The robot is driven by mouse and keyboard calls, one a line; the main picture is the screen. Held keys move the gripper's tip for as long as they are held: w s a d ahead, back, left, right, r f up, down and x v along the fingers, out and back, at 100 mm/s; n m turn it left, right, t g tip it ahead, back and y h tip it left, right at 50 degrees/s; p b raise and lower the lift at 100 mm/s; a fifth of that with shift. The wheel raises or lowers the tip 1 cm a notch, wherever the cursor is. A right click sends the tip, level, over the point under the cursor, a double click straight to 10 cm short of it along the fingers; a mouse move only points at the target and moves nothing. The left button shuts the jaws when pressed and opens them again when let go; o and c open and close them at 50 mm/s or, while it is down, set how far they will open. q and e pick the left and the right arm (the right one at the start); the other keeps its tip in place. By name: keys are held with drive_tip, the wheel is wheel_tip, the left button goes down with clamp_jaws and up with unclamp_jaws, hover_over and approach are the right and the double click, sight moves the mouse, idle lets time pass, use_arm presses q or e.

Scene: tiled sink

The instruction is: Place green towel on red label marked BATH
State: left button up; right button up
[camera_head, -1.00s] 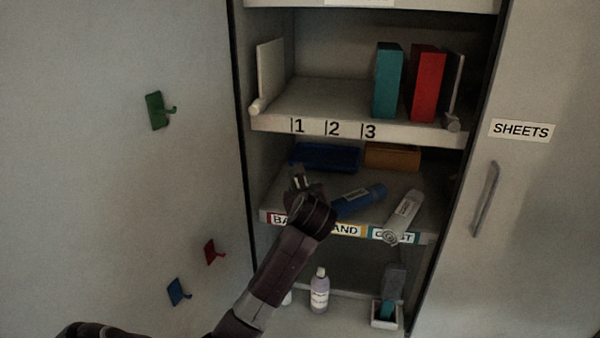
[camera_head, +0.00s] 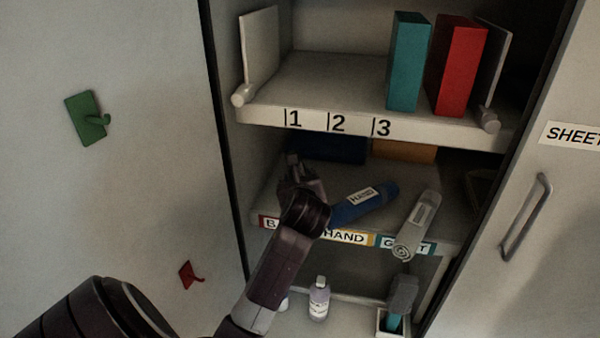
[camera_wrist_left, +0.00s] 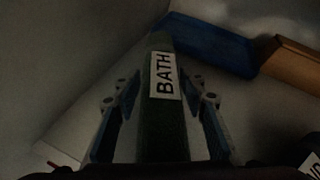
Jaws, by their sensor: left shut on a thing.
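The green towel (camera_wrist_left: 163,125) is a dark green roll with a white BATH tag. It lies lengthwise between the fingers of my left gripper (camera_wrist_left: 163,100), which is shut on it. In the head view my left gripper (camera_head: 293,165) is inside the cabinet, over the left part of the middle shelf; the towel is hidden or too dark to make out there. The red label (camera_head: 266,222) is on that shelf's front edge at the left, partly covered by my wrist. My right gripper is not in view.
A blue HAND roll (camera_head: 362,204) and a grey-white roll (camera_head: 417,225) lie right of my gripper. Blue (camera_head: 332,148) and orange (camera_head: 404,151) boxes are behind. The upper shelf (camera_head: 375,125) is above my gripper. A bottle (camera_head: 319,298) stands below.

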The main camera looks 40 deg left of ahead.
use_arm(q)
drive_tip(key=shift+w+a+f, duration=0.35)
drive_tip(key=shift+w+f, duration=0.1)
drive_tip(key=shift+w, duration=0.05)
drive_tip(key=o, duration=0.8)
drive_tip(key=shift+s, duration=0.1)
drive_tip(key=shift+o, duration=1.1)
drive_tip(key=shift+s+d+r, duration=0.1)
drive_tip(key=shift+s+r, duration=0.1)
drive_tip(key=shift+s, duration=0.05)
drive_tip(key=shift+o, duration=0.8)
drive_tip(key=shift+s+d+r, duration=0.1)
drive_tip(key=shift+s, duration=0.05)
drive_tip(key=shift+s+d, duration=0.1)
drive_tip(key=shift+d, duration=0.2)
drive_tip(key=b+v, duration=0.2)
drive_tip(key=v, duration=0.8)
drive_tip(key=shift+s+r+b, duration=0.1)
drive_tip(key=shift+b, duration=0.25)
drive_tip(key=shift+s+d+r, duration=0.2)
drive_tip(key=shift+s+d, duration=0.15)
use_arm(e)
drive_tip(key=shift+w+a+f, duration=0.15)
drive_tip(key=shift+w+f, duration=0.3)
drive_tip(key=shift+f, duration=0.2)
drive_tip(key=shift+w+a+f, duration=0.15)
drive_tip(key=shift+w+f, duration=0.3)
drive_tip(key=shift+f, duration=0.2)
